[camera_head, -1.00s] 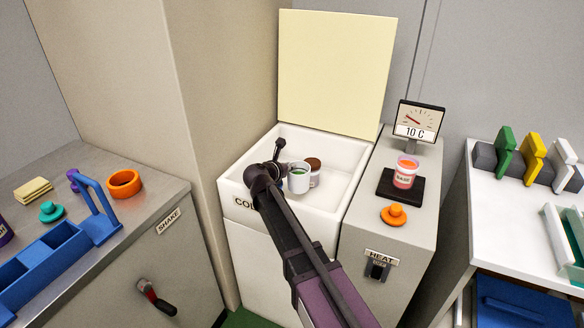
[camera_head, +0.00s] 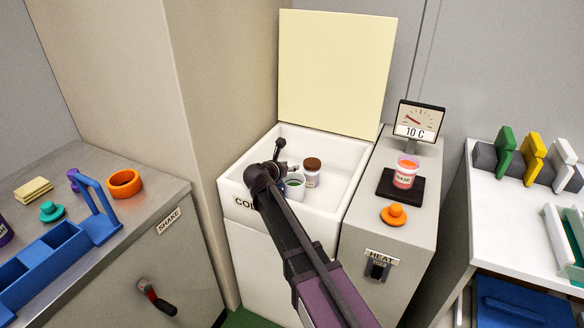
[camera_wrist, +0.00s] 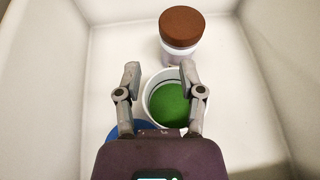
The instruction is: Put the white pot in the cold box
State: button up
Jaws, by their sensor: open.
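The white pot (camera_wrist: 152,83) with green contents stands upright inside the cold box (camera_head: 335,180). In the head view the pot (camera_head: 293,188) is partly hidden by my gripper (camera_head: 284,170). In the wrist view my gripper (camera_wrist: 160,75) is open, with one finger on each side of the pot near its rim. I cannot tell whether the fingers touch it. The cold box lid (camera_head: 335,70) stands open.
A white jar with a brown lid (camera_wrist: 181,27) stands just behind the pot in the box. A blue round thing (camera_wrist: 120,131) is partly hidden under my gripper. The box's right side has free floor. The heater with a base jar (camera_head: 405,172) adjoins the box.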

jog(key=p+v, duration=0.5)
jog(key=v, duration=0.7)
jog(key=shift+r, duration=0.45)
jog(key=shift+w, duration=0.15)
dwell(0.6)
